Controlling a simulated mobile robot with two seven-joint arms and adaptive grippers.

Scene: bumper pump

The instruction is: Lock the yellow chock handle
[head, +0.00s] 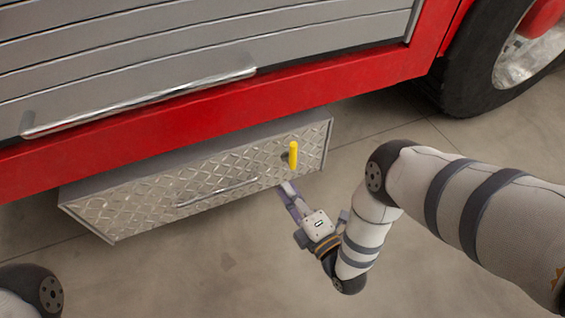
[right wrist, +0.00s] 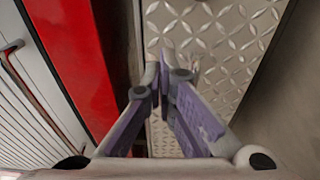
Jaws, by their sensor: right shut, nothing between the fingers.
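The yellow chock handle (head: 293,155) stands upright on the right part of a diamond-plate drawer front (head: 150,205), below the red truck body. My right gripper (head: 287,187) is just below the handle in the head view, close to the drawer's lower edge. In the right wrist view its fingers (right wrist: 165,62) are shut with nothing between them, pointing at the diamond plate (right wrist: 225,50). No yellow shows in that view; the fingers may hide the handle. My left gripper is out of view; only a piece of my left arm shows at the lower left.
A long metal bar handle (head: 215,193) sits on the drawer front, left of the yellow handle. A grey shutter (head: 200,50) with a bar is above the red sill (head: 220,110). A black tire (head: 480,70) stands at the upper right. The concrete floor (head: 200,275) in front is clear.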

